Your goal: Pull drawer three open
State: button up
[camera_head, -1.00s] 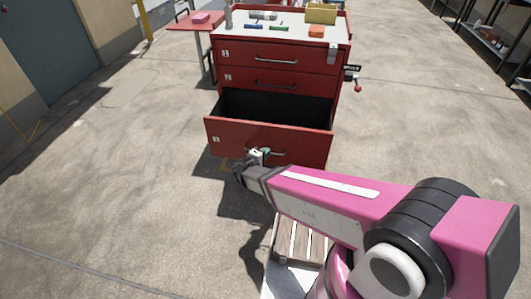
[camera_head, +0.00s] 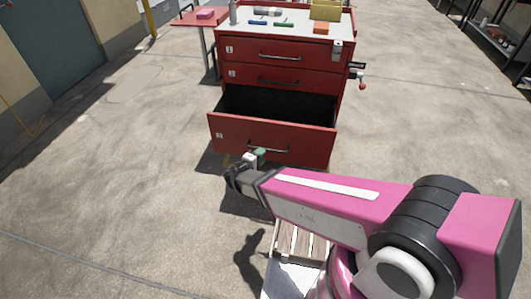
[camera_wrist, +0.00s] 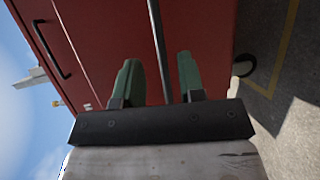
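The red tool cabinet (camera_head: 287,52) has its lowest visible drawer, drawer three (camera_head: 300,142), standing far out, with its dark inside showing. Its dark bar handle (camera_head: 270,149) is on the front. The upper two drawers (camera_head: 262,55) (camera_head: 262,78) are shut. My gripper (camera_head: 256,156) is just in front of and to the left of the handle's middle. In the wrist view, the green fingers of my gripper (camera_wrist: 157,60) are spread wide, with the handle (camera_wrist: 156,30) showing in the gap between them and neither finger visibly touching it.
Tools and boxes (camera_head: 290,13) lie on the cabinet top. A red side table (camera_head: 195,20) stands behind at left. A vise-like fitting (camera_head: 357,74) sticks out at the cabinet's right. A wall with a door is at left, shelving at upper right. The concrete floor around is open.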

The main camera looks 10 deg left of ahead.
jog(key=shift+v, duration=2.3)
